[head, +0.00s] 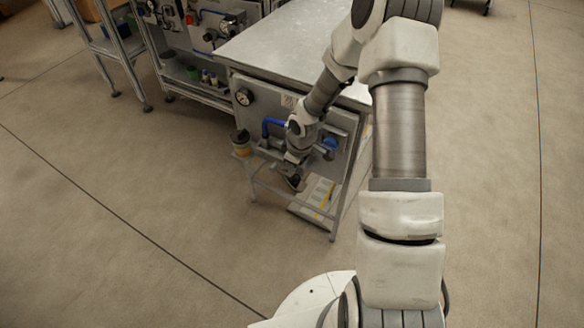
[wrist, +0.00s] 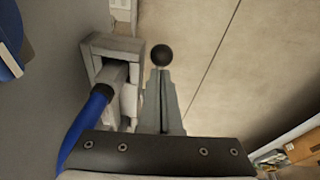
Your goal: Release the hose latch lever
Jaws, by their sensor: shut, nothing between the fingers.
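The hose latch lever shows as a round black knob (wrist: 162,55) in the wrist view, straight beyond my fingertips; its stem is hidden behind them. My gripper (wrist: 162,74) is shut and empty, with its grey tapered fingers together and their tips right at the knob's lower edge in the picture. I cannot tell whether they touch it. A grey metal coupling block (wrist: 112,45) stands left of the knob, with the blue hose (wrist: 90,122) running into it from below. In the head view my gripper (head: 295,184) is low in front of the panel, and the lever cannot be made out.
The panel (head: 262,112) carries a gauge (head: 243,97) and a blue hose (head: 270,125) under a metal worktop (head: 290,40). A small container (head: 241,140) stands left on the frame. A blue round part (wrist: 8,62) is at the wrist view's left edge. Open floor lies in front.

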